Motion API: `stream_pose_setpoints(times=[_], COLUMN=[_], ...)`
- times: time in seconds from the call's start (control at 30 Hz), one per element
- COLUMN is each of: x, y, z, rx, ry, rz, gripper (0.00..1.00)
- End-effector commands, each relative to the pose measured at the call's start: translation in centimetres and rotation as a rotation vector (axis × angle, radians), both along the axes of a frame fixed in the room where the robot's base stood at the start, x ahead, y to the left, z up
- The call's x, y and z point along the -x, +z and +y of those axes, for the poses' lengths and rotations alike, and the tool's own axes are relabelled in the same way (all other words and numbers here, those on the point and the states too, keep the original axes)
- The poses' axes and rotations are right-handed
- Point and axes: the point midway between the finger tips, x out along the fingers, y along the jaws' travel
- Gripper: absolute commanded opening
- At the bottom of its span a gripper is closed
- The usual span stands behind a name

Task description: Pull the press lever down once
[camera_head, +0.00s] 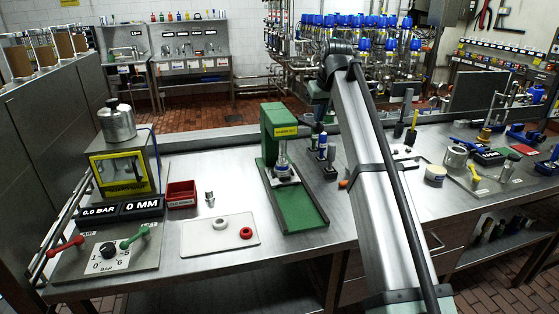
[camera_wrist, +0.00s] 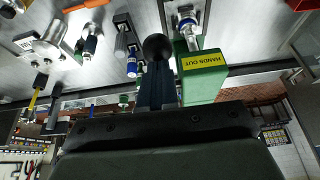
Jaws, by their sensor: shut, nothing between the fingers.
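The press (camera_head: 267,138) is a green frame with a yellow sign, standing mid-bench; it also shows in the wrist view (camera_wrist: 203,85). A metal fitting (camera_head: 283,165) sits inside the press above its green base. My gripper (camera_head: 319,108) is just right of the press's upper part, partly hidden by my arm. In the wrist view my dark fingers (camera_wrist: 157,78) are shut beside the press. A round black knob (camera_wrist: 157,46), apparently the press lever's end, shows at the fingertips. I cannot tell whether they touch. The lever's rod is hidden.
Left are a white mat (camera_head: 205,240) with two rings, a red bin (camera_head: 181,195) and a gauge station (camera_head: 124,165). More tools and fixtures crowd the bench to the right.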

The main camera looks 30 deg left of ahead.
Motion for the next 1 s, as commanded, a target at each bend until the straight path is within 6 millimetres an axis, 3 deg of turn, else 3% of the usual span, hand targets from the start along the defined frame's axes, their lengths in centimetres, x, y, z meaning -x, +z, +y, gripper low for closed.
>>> stream_pose_setpoints(times=[1.0], x=[0.2], y=[-1.8], z=[-0.2], rx=[0.0], ry=[0.0], rz=[0.0], gripper=[0.0])
